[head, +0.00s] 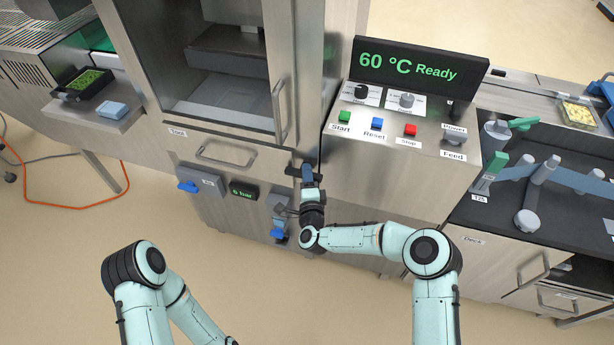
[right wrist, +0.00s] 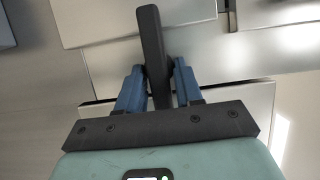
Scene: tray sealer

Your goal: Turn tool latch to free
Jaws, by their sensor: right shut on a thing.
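The tool latch is a dark bar (right wrist: 152,40). In the right wrist view it stands nearly upright, slightly tilted, between the two blue fingers of my right gripper (right wrist: 159,78). The fingers are shut on it from both sides. In the head view my right gripper (head: 307,174) is at the right end of the drawer front labelled Tool (head: 240,138), below the glass door. The latch (head: 293,171) is partly hidden there by the gripper. My left arm shows at the lower left, but its gripper is out of the frame.
The drawer handle (head: 225,156) lies left of my right gripper. A vertical door handle (head: 280,112) is above it. A control panel (head: 400,140) with buttons and a 60 °C Ready display (head: 418,66) stands to the right. Blue valve handles (head: 188,186) are below the drawer.

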